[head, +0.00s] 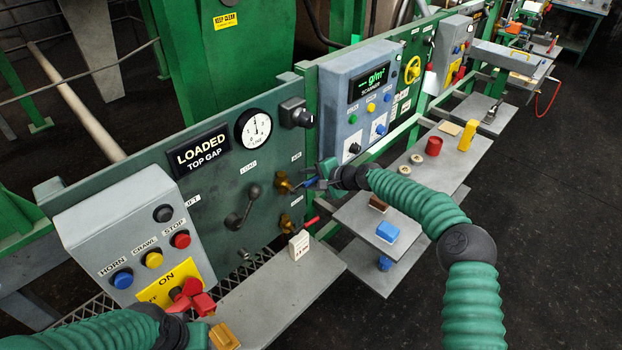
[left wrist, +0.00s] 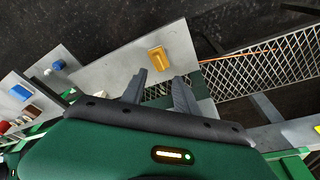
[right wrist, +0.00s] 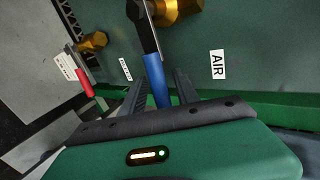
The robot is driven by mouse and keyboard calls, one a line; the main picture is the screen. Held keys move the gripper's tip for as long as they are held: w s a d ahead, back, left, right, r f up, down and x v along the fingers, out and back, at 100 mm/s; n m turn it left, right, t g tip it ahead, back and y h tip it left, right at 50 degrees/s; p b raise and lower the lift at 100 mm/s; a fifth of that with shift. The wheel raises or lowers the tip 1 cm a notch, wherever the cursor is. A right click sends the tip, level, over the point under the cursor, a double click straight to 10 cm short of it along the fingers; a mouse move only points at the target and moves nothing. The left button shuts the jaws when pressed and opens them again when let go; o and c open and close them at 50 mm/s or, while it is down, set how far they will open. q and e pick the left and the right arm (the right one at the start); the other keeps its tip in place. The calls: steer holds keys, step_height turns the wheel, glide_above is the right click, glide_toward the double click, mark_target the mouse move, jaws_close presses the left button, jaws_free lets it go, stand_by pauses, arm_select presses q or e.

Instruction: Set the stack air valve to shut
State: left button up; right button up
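The stack air valve (head: 283,182) is a brass body on the green panel, with a black lever and blue grip; its brass (right wrist: 178,8) and the AIR label (right wrist: 217,64) show in the right wrist view. The blue grip (right wrist: 159,92) lies between the fingers of my right gripper (right wrist: 166,66), which look closed around it. In the head view, this gripper (head: 312,181) is at the lever, which points right from the body. My left gripper (left wrist: 160,76) is open and empty, low near the shelf's yellow block (left wrist: 157,60); its fingers are mostly hidden in the head view.
A second brass valve (head: 287,222) with a red grip (head: 311,221) sits below. A white block (head: 299,245) stands on the grey shelf (head: 275,290) nearby. A control box (head: 130,225) with buttons and a red switch (head: 192,297) is left. Shelves with small items extend right.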

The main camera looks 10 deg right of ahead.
steer(key=shift+r, duration=0.1)
steer(key=b+v, duration=0.3)
steer(key=v, duration=1.3)
steer(key=shift+s+d+r, duration=0.15)
steer(key=shift+s+d, duration=0.05)
steer(key=shift+d, duration=0.05)
